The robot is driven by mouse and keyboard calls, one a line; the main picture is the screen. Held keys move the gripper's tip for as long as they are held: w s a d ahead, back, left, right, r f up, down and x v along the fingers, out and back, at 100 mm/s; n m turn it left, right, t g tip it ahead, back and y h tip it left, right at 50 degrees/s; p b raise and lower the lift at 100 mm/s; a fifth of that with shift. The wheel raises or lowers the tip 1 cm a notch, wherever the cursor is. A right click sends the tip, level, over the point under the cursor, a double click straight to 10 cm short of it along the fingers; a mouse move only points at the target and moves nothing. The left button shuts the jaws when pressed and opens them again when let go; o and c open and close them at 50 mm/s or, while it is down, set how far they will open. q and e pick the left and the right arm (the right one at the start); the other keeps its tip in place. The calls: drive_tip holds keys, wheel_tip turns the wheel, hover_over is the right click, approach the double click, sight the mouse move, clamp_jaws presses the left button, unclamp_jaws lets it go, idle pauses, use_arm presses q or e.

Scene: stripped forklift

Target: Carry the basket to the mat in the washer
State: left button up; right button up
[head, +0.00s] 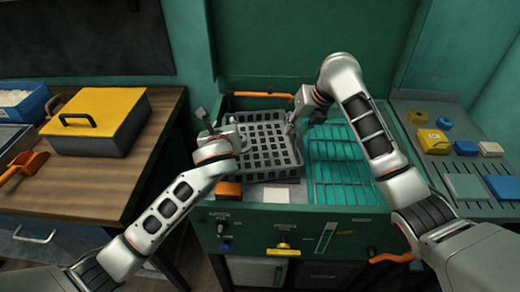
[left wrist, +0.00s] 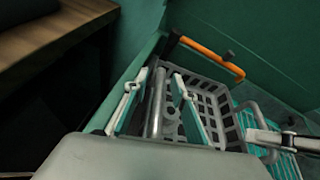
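The grey slotted basket (head: 265,150) sits in the left part of the green washer (head: 265,222); it also shows in the left wrist view (left wrist: 212,100). A teal ribbed surface (head: 345,170), which looks like the mat, lies bare to its right. My left gripper (head: 211,128) is at the basket's left side. In the left wrist view its fingers (left wrist: 158,80) stand apart on either side of a grey handle bar (left wrist: 156,112), with gaps visible. My right gripper (head: 297,118) is at the basket's right handle; its finger opening is too small to judge.
An orange bar (head: 264,94) runs behind the basket. A wooden table (head: 70,185) with a yellow-lidded box (head: 97,118) stands at the left. A side shelf (head: 460,165) at the right holds small blue, yellow and white items. The green back panel rises close behind.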

drive_tip(key=shift+r, duration=0.2)
use_arm(q)
drive_tip(key=v, duration=1.2)
use_arm(e)
drive_tip(key=v, duration=1.1)
drive_tip(key=shift+s+r, duration=0.25)
use_arm(q)
drive_tip(key=shift+s+f, duration=0.1)
use_arm(e)
drive_tip(key=shift+d, duration=0.1)
